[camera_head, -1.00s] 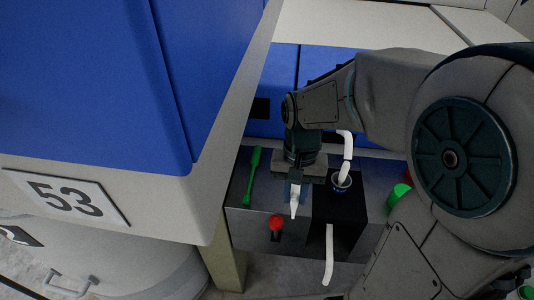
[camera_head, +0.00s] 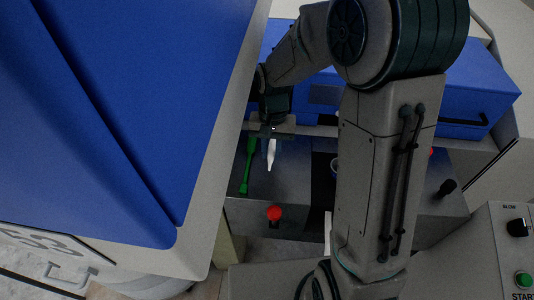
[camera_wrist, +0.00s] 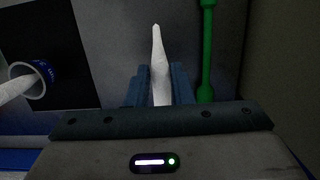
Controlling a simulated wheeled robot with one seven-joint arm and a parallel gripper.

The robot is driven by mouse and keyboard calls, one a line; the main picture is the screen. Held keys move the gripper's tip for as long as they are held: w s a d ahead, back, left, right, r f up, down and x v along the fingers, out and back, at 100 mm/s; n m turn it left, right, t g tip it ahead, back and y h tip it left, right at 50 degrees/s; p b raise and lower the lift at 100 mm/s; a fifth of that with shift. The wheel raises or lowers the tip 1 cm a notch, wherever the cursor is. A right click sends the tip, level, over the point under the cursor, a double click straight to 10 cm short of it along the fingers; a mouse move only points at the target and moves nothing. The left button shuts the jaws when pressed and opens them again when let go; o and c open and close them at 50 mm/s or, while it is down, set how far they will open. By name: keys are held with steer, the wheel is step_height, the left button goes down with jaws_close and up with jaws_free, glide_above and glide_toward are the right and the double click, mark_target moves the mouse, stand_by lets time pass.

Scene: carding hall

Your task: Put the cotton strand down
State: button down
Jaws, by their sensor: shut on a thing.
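The cotton strand (camera_head: 271,155) is a short white piece with a tapered tip. My gripper (camera_head: 272,133) is shut on it above the grey machine top. In the wrist view the strand (camera_wrist: 158,45) sticks out from between the blue fingers of my gripper (camera_wrist: 158,85), with its tip free. A second white strand (camera_wrist: 12,90) passes through a blue-rimmed ring (camera_wrist: 42,80) on a black panel (camera_wrist: 75,50). In the head view my arm partly hides that ring and panel.
A green bar (camera_head: 247,165) lies close beside the held strand; it also shows in the wrist view (camera_wrist: 207,50). A red knob (camera_head: 274,213) stands at the front. A large blue cabinet (camera_head: 100,110) fills the left. A control panel (camera_head: 512,255) is at lower right.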

mark_target(268, 156)
steer(key=shift+w+a+f, duration=0.2)
steer(key=shift+w+f, duration=0.15)
steer(key=shift+w, duration=0.2)
steer(key=shift+w+a+f, duration=0.2)
steer(key=shift+w+f, duration=0.1)
steer(key=shift+w, duration=0.2)
steer(key=shift+f+p, duration=0.45)
steer(key=shift+f, duration=1.55)
steer(key=shift+f, duration=0.25)
steer(key=c, duration=1.3)
jaws_free()
steer(key=shift+r, duration=0.1)
